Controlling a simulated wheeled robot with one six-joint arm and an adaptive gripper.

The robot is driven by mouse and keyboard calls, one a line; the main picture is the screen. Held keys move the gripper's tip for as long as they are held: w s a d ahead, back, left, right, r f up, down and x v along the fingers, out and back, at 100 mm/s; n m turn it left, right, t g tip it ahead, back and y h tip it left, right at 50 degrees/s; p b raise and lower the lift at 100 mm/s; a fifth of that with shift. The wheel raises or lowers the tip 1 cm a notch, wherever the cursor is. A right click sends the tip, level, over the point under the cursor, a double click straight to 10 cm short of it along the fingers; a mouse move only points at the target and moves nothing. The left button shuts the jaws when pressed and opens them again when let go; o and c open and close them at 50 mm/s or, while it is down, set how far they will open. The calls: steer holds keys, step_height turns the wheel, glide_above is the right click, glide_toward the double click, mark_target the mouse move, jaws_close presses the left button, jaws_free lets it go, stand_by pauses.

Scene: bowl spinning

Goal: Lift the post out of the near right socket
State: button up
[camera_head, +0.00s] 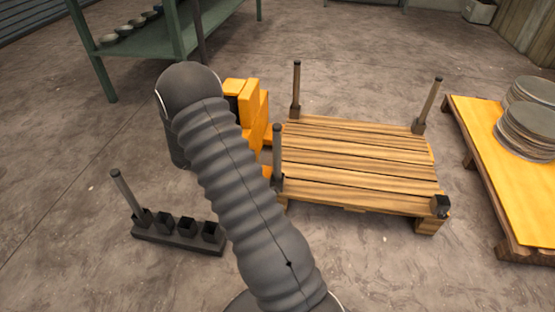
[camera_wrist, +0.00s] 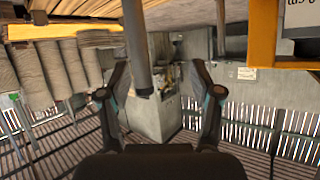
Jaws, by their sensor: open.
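In the head view dark posts stand upright at the pallet's far left (camera_head: 296,85), far right (camera_head: 430,103) and near left (camera_head: 277,155) corners. The near right socket (camera_head: 440,206) is a dark square holder and shows no post. In the wrist view, which is upside down, my gripper (camera_wrist: 158,72) is open. A dark post (camera_wrist: 137,45) shows in the gap between the fingers, closer to the left one. Its end is free, and I cannot tell which post it is or how deep it sits. In the head view my arm hides the gripper.
A wooden pallet (camera_head: 360,172) bears the sockets. A dark rack (camera_head: 180,244) at the lower left has several sockets, with a post (camera_head: 126,193) in the leftmost. A yellow-topped pallet (camera_head: 500,185) with stacked discs (camera_head: 525,135) stands at right. A green shelf (camera_head: 135,48) stands behind.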

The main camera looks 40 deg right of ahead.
mark_target(277, 153)
steer(key=s+d+f, duration=0.1)
steer(key=d+f, duration=0.1)
steer(key=s+d+f+g, duration=0.1)
steer(key=d+f, duration=0.1)
steer(key=d, duration=0.1)
steer(key=s+d+f+g, duration=0.1)
steer(key=d, duration=0.2)
steer(key=shift+d+f+m+h, duration=0.2)
steer(key=shift+f+m+h, duration=0.1)
steer(key=shift+f+m, duration=0.1)
steer(key=shift+f+x, duration=0.2)
steer(key=shift+x, duration=1.15)
steer(key=shift+f+x, duration=0.15)
steer(key=shift+x, duration=1.2)
steer(key=shift+w+a, duration=0.15)
jaws_close()
